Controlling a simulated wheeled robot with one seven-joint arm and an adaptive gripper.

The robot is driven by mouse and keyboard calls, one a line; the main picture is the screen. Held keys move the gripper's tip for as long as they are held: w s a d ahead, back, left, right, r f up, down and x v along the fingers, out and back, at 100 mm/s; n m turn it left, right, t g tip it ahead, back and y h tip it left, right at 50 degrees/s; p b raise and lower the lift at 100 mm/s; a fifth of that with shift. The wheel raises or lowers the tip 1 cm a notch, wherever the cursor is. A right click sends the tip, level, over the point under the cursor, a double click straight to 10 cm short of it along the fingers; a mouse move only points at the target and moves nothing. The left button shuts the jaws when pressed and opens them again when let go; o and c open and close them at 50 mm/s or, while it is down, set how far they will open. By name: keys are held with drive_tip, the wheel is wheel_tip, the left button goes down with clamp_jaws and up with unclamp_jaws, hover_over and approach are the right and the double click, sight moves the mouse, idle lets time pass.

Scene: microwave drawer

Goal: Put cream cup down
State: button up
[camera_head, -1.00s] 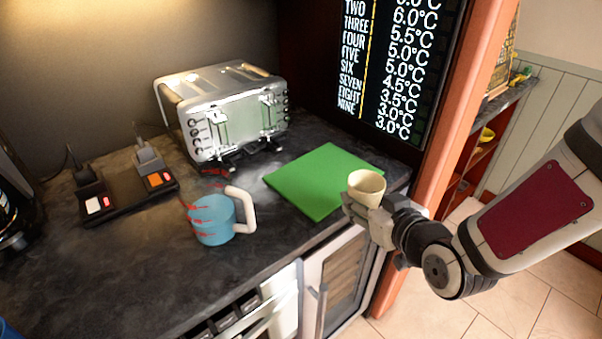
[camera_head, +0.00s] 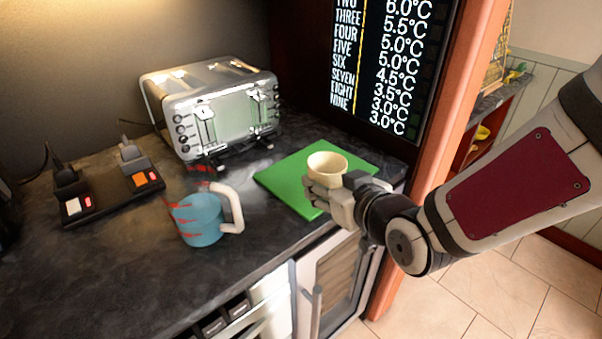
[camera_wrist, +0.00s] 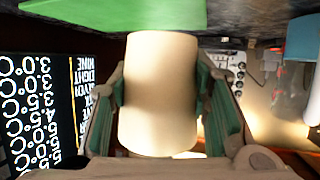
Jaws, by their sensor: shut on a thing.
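The cream cup (camera_head: 327,164) is upright in my gripper (camera_head: 322,190), above the front part of the green board (camera_head: 283,180) in the head view. My gripper is shut on the cup's sides. In the wrist view the cup (camera_wrist: 160,95) fills the middle, between the two fingers of my gripper (camera_wrist: 160,100). The green board (camera_wrist: 120,14) shows along the top edge of that view. The cup's lower part is hidden by my fingers in the head view, and I cannot tell how far its base is from the board.
A blue measuring cup (camera_head: 197,222) with a white handle stands left of the board on the dark counter (camera_head: 130,260). A silver toaster (camera_head: 215,110) stands behind, and a black switch box (camera_head: 108,195) lies at left. A reddish post (camera_head: 440,150) rises at right.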

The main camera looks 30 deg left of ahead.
hover_over(299, 182)
drive_tip(key=shift+s+d+f, duration=0.1)
drive_tip(key=shift+s+f, duration=0.1)
drive_tip(key=shift+f, duration=0.3)
drive_tip(key=shift+w+f, duration=0.1)
drive_tip(key=shift+f, duration=1.65)
drive_tip(key=shift+f, duration=0.2)
drive_tip(key=o, duration=1.1)
drive_tip(key=shift+o, duration=0.5)
drive_tip(key=shift+r, duration=0.15)
